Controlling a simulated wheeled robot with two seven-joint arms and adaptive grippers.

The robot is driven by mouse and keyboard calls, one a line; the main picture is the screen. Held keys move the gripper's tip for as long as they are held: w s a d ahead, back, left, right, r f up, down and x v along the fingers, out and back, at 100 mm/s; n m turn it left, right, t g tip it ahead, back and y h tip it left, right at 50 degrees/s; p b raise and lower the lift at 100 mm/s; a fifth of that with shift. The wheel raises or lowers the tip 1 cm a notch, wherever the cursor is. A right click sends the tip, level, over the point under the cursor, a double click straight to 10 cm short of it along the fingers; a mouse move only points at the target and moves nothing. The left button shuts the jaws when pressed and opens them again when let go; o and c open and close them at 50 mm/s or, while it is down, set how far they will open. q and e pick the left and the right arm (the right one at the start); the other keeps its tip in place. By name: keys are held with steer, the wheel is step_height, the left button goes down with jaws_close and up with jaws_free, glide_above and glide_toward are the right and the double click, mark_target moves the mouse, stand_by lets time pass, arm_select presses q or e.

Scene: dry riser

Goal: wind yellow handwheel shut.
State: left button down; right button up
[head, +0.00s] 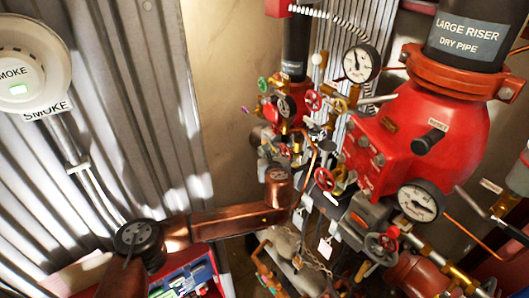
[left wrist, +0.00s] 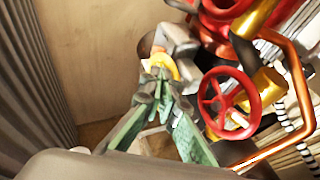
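In the left wrist view the yellow handwheel (left wrist: 163,62) shows as a small curved rim just beyond my fingertips. A grey fitting lies behind it. My left gripper (left wrist: 159,84) has green fingers that converge at the wheel's near edge, with the tips close together over the rim; it looks shut on the rim. The fingertips hide part of the wheel. In the head view my left arm reaches in from the lower left to the valve cluster and covers the area at its end, so neither the gripper nor this wheel shows clearly there. My right gripper is in neither view.
A red handwheel (left wrist: 229,103) stands close to the right of my left fingers, beside a copper pipe (left wrist: 283,150). The red riser valve (head: 430,130) and gauges (head: 361,63) fill the right. A corrugated wall (head: 110,110) is at left. A toolbox (head: 185,280) lies below my arm.

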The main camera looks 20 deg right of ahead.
arm_select(q)
step_height(320, 180, down, 6)
steer(key=w, duration=0.1)
steer(key=shift+w+a+b, duration=0.2)
steer(key=shift+w+b, duration=0.05)
steer(key=shift+b, duration=0.1)
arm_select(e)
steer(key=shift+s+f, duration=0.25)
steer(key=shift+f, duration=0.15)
arm_select(q)
steer(key=a, duration=0.2)
steer(key=s+a, duration=0.1)
steer(key=shift+s+a+f+p, duration=0.1)
steer(key=shift+s+a+p, duration=0.1)
steer(key=shift+a+p, duration=0.2)
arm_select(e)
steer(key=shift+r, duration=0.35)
arm_select(q)
steer(key=shift+d, duration=0.15)
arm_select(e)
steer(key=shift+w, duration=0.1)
